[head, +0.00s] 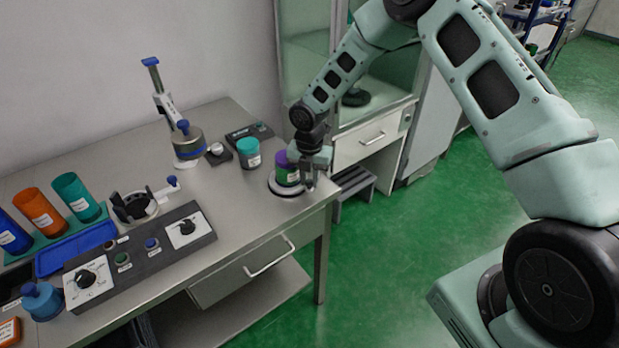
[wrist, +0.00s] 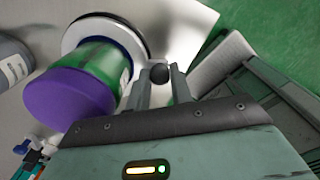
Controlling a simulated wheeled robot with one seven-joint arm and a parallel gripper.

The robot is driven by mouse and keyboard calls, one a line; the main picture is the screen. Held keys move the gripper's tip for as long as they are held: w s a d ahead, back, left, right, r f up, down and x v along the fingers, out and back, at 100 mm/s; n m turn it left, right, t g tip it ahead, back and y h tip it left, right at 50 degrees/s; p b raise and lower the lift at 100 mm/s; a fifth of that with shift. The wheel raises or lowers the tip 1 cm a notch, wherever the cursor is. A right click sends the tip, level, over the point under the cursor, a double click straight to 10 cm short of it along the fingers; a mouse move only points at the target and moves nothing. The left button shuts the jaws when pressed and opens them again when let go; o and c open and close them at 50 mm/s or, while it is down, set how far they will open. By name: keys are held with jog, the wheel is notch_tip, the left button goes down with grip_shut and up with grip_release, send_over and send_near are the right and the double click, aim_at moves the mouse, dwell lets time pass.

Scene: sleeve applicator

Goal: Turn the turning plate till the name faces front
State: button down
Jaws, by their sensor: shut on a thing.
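The turning plate (head: 284,190) is a pale disc with a dark rim near the table's right front corner; it also shows in the wrist view (wrist: 76,36). A jar with a purple lid (wrist: 70,98) and a green body (wrist: 104,62) stands on it. In the head view the jar (head: 284,170) is partly hidden by my gripper (head: 309,180). In the wrist view my gripper (wrist: 159,88) has its fingers around a small dark round knob (wrist: 159,73) beside the plate's rim. No name is readable on the jar from here.
A teal-lidded jar (head: 248,153) stands left of the plate. A small dark box (head: 250,132) and a metal applicator stand (head: 187,144) are further back. A control panel (head: 140,255) lies at the front left. A grey step stool (head: 353,185) stands beyond the table's right edge.

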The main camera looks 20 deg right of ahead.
jog(key=c, duration=1.5)
grip_release()
notch_tip(320, 180, up, 18)
jog(key=shift+f+b, duration=0.25)
jog(key=shift+b, duration=0.75)
